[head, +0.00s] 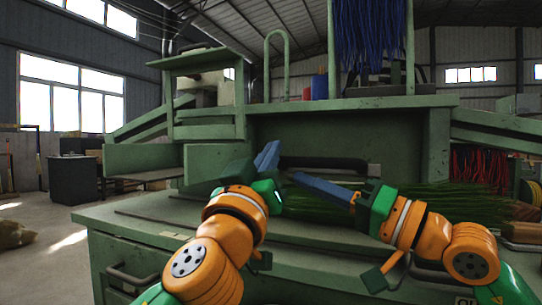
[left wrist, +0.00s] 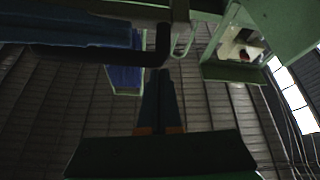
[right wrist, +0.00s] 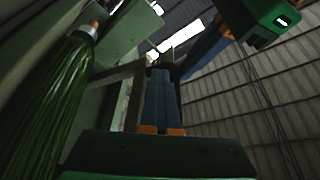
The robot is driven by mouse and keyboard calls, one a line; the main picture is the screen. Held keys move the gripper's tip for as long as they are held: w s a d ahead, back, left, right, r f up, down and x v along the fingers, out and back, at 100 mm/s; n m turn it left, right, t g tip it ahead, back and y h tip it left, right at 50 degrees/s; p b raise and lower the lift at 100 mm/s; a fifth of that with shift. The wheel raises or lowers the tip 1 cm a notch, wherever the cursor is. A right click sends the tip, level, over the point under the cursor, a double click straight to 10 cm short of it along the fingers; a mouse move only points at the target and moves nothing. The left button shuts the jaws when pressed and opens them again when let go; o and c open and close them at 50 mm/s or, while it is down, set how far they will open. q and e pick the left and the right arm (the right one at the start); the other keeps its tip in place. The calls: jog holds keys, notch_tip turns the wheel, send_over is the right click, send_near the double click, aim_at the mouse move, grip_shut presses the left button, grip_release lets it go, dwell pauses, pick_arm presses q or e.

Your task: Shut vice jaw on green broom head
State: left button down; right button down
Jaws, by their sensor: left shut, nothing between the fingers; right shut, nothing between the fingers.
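The green broom head (head: 425,203) lies on the green machine's bench, partly hidden behind my right arm. Its green bristles (right wrist: 45,110) and an orange-and-metal collar show at the left of the right wrist view. A dark bar (head: 325,163) runs along the slot behind the grippers; a black bent bar (left wrist: 110,55) crosses the left wrist view. I cannot tell whether either belongs to the vice jaw. My left gripper (head: 270,148) is shut and empty, pointing up near the dark bar's left end. My right gripper (head: 298,179) is shut and empty, pointing left, before the bar.
Blue bristles (head: 370,35) hang from the frame above. Red bristles (head: 480,168) hang at the right. A drawer (head: 145,270) with a handle is at the bench's front left. The two grippers are close together.

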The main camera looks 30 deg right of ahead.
pick_arm(q)
jog(key=shift+f, duration=0.15)
jog(key=shift+s+a+f, duration=0.25)
jog(key=shift+f, duration=0.2)
jog(key=shift+s+a+f, duration=0.2)
jog(key=shift+a+f, duration=0.05)
jog(key=shift+f, duration=0.2)
pick_arm(e)
jog(key=shift+s+a+r, duration=0.2)
jog(key=shift+s+a, duration=0.1)
jog(key=c, duration=1.6)
grip_release()
jog(key=c, duration=0.8)
grip_release()
jog(key=shift+o, duration=0.2)
jog(key=shift+s, duration=0.1)
